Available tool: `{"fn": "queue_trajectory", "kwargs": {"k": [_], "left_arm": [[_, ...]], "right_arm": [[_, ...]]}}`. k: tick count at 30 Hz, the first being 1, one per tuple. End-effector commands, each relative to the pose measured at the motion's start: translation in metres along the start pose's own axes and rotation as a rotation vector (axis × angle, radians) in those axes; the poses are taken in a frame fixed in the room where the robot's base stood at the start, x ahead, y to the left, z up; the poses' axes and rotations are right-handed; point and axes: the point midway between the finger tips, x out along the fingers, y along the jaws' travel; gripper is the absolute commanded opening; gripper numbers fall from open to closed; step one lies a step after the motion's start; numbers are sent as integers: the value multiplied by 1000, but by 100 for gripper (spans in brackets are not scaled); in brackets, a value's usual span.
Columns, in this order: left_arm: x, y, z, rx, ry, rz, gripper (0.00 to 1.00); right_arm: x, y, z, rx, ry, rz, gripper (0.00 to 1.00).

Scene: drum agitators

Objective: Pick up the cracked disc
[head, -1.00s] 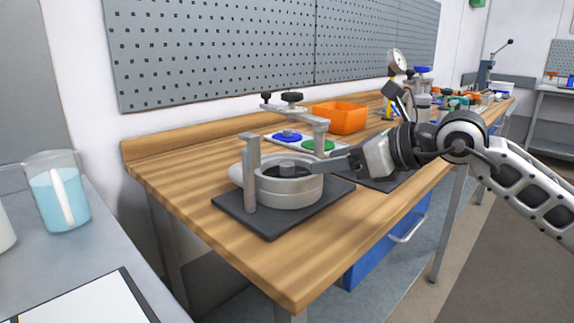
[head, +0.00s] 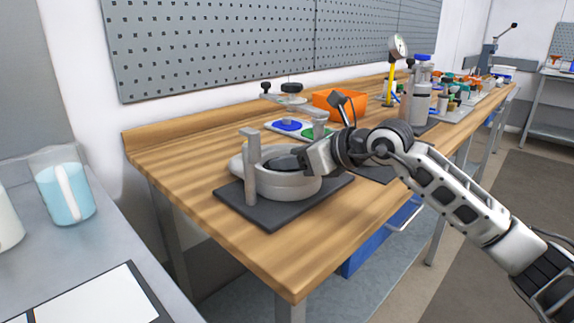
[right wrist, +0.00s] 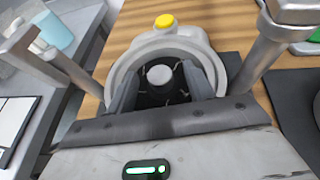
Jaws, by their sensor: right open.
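A round grey housing (head: 290,185) stands on a dark base plate on the wooden bench, between two upright posts. In the right wrist view the housing (right wrist: 120,72) is open at the top. Inside it lies a dark disc (right wrist: 152,100) with pale lines that look like cracks, around a light round hub (right wrist: 159,75). My right gripper (head: 303,160) is over the housing; its own wrist view shows its two fingers (right wrist: 160,78) apart, reaching into the ring on either side of the hub. I cannot tell whether they touch the disc. My left gripper is out of view.
Behind are a tray with blue (head: 287,125) and green discs and an orange bin (head: 325,105). A yellow cap (right wrist: 164,21) sits beside the ring. The bench's front left (head: 215,230) is clear.

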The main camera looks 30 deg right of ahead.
Motion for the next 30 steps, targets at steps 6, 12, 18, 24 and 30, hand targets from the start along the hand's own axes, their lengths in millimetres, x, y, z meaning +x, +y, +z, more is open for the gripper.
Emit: {"fn": "queue_trajectory", "kwargs": {"k": [6, 12, 18, 24, 30], "left_arm": [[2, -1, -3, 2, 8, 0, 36], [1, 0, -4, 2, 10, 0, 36], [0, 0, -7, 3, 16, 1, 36], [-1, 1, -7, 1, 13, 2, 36], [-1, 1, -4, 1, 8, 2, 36]], "right_arm": [[0, 0, 0, 0, 0, 0, 11], [-1, 0, 1, 0, -2, 0, 0], [-2, 0, 4, 0, -4, -1, 0], [-10, 0, 23, -2, -7, -1, 0], [-44, -5, 46, -4, -4, -6, 0]]}}
